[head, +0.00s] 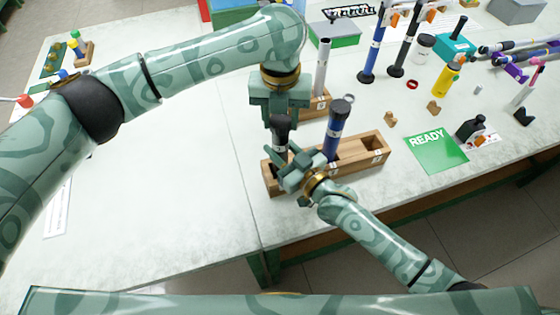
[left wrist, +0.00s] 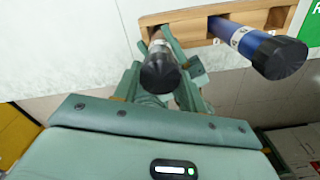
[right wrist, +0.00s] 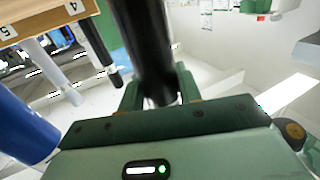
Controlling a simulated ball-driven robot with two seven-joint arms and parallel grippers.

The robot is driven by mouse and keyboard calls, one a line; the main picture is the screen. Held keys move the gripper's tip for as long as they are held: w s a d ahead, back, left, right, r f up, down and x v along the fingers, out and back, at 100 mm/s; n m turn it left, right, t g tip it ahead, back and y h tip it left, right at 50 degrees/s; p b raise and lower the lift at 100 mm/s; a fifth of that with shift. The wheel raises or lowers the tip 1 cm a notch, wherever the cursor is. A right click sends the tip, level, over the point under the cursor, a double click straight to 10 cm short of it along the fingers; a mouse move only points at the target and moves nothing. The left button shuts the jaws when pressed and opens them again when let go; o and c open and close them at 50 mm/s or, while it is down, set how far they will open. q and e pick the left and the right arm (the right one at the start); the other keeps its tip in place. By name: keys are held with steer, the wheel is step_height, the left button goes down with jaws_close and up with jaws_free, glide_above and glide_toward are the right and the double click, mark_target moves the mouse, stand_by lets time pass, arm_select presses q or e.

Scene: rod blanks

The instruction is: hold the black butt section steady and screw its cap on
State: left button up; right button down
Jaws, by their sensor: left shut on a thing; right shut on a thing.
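The black butt section (head: 281,142) stands roughly upright at the left end of the wooden rack (head: 375,150). My right gripper (head: 287,170) is shut around it; in the right wrist view the black section (right wrist: 145,45) runs between the fingers. My left gripper (head: 280,112) is above, pointing down, shut on the black cap (head: 280,122) at the section's top. In the left wrist view the cap (left wrist: 160,72) shows its round end between the fingers. The joint is partly hidden, so I cannot tell how far the cap is seated.
A blue section with a black cap (head: 334,125) stands in the same rack, close right of my grippers. A green READY card (head: 436,148) lies to the right. Several rods and jars stand farther back.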

arm_select(q)
steer(key=o, duration=1.1)
steer(key=shift+r, duration=2.25)
steer(key=shift+c, duration=0.4)
